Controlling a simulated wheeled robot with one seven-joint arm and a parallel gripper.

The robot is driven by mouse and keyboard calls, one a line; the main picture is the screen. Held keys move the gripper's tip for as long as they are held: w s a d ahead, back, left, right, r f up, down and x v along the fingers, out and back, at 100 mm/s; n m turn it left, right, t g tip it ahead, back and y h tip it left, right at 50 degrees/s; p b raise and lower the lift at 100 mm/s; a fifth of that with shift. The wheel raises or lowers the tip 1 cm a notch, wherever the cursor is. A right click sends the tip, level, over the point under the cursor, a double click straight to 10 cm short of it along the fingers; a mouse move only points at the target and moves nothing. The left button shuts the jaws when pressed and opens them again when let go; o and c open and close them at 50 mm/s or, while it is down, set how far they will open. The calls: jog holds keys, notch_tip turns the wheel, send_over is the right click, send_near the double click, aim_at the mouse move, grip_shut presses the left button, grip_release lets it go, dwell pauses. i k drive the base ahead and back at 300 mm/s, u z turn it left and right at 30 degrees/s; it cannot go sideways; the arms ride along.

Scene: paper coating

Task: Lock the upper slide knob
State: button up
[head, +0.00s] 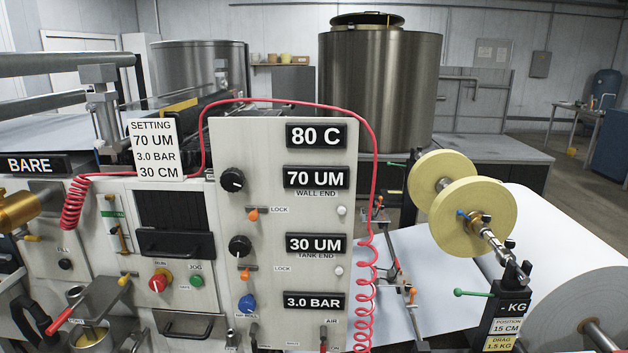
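A pale upright control panel (262,235) stands in the middle of the head view. Its upper black knob (232,180) sits left of a "70 UM" wall end readout (317,178). Below that knob is a small lock lever with an orange tip (253,214), beside the word LOCK; I cannot tell whether it is locked. A lower black knob (240,246) sits by a "30 UM" tank end readout (317,243), with its own orange-tipped lock lever (245,274). My gripper is not in view.
A red coiled cord (374,190) arches over the panel and hangs down its right edge. A setting card (155,150) reads 70 UM, 3.0 BAR, 30 CM. A blue knob (247,304) is lower on the panel. A paper roll (570,260) and yellow discs (472,218) stand at right.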

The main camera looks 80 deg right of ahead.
aim_at(253, 216)
jog(key=z, duration=2.1)
jog(key=k, duration=0.7)
jog(key=u, duration=0.45)
jog(key=i, duration=1.2)
jog(key=u, duration=0.1)
